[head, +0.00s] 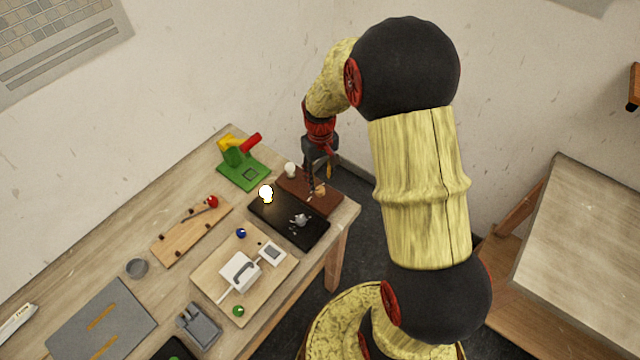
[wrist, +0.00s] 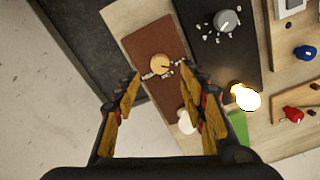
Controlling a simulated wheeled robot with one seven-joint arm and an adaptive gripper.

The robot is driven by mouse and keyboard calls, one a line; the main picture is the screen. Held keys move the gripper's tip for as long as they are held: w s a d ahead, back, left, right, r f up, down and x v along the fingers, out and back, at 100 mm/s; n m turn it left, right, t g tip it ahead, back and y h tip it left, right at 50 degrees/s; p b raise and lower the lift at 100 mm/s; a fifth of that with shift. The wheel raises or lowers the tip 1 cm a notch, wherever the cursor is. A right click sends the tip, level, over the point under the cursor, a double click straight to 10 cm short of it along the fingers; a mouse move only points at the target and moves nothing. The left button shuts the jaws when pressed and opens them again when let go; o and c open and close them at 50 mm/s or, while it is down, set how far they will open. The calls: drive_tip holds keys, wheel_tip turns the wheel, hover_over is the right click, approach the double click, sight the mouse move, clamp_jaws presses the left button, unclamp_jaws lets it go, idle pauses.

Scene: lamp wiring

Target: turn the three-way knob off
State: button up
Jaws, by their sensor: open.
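A brown board (head: 327,207) at the table's far right end carries a tan knob (wrist: 161,65) with small white marks around it and an unlit white bulb (head: 290,170). Beside it, a black board (head: 264,217) carries a grey knob (head: 300,220), also ringed by white marks, and a brightly lit bulb (head: 266,193). I cannot read the marks or tell which knob is the three-way one. My gripper (head: 316,187) is open over the brown board. In the wrist view the tan knob lies between and just beyond my open fingertips; contact is not visible.
A green block with a red lever (head: 242,165) stands behind the boards. A wooden board with a red knob (head: 212,202) and a light board with a white switch (head: 240,271) lie nearer. The table edge is close to the brown board.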

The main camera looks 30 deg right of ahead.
sight(320, 189)
wheel_tip(320, 189, up, 6)
idle(0.8)
drive_tip(key=s+a+r+t+b, duration=0.2)
drive_tip(key=s+a+r+b, duration=0.1)
drive_tip(key=s+a+r, duration=0.4)
drive_tip(key=s+a+r+t+b, duration=0.3)
drive_tip(key=s+a+r, duration=0.4)
drive_tip(key=s, duration=0.6)
drive_tip(key=shift+r+n+t, duration=0.15)
drive_tip(key=shift+n+t, duration=0.15)
drive_tip(key=shift+s, duration=0.1)
